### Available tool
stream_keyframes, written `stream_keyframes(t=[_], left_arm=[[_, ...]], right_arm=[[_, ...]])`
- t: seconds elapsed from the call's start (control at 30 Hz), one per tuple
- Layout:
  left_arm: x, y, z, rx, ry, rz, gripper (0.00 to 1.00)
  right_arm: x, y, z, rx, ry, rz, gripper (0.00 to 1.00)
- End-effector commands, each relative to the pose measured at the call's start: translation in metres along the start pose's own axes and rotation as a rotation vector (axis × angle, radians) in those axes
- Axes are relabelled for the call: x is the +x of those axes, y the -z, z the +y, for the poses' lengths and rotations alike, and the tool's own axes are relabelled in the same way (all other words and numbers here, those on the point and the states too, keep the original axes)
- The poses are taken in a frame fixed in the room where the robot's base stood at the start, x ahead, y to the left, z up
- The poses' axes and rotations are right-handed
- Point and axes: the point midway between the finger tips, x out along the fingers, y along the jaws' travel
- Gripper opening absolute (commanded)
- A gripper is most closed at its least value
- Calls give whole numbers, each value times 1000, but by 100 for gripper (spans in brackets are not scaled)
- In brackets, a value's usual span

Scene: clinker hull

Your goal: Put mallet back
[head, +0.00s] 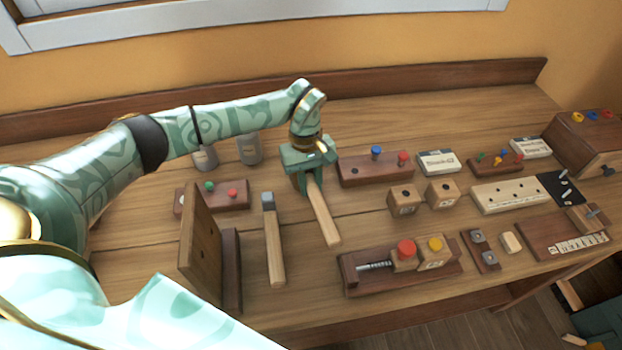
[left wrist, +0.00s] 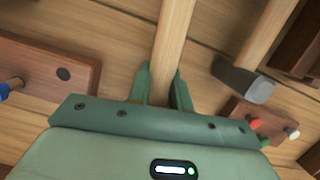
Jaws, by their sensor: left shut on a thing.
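My left gripper (head: 308,168) points down over the middle of the bench and is shut on the mallet (head: 323,213). The mallet's pale wooden handle runs from the jaws toward the front of the bench; its head is mostly hidden under the gripper. In the left wrist view the handle (left wrist: 173,45) passes between the two fingertips (left wrist: 162,82). I cannot tell whether the mallet touches the bench top. My right gripper is not in view.
A grey-headed hammer (head: 274,240) lies just left of the mallet. An upright wooden board (head: 200,245) stands further left. A block with blue and red pegs (head: 362,174) is to the right, and a block with red and yellow knobs (head: 385,280) is in front.

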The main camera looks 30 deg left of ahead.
Motion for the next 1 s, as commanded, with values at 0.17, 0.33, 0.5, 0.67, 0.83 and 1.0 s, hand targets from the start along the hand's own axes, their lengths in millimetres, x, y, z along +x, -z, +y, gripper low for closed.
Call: stream_keyframes(t=[0.17, 0.33, 0.5, 0.67, 0.83, 1.0], left_arm=[[-1, 0, 0, 1, -2, 1, 0], [-1, 0, 0, 1, -2, 1, 0], [2, 1, 0, 1, -2, 1, 0], [6, 2, 0, 1, -2, 2, 0], [9, 3, 0, 1, -1, 2, 0], [8, 2, 0, 1, -1, 2, 46]], right_arm=[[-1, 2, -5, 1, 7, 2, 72], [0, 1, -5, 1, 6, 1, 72], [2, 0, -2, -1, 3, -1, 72], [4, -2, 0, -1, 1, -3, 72], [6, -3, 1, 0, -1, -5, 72], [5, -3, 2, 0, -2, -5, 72]])
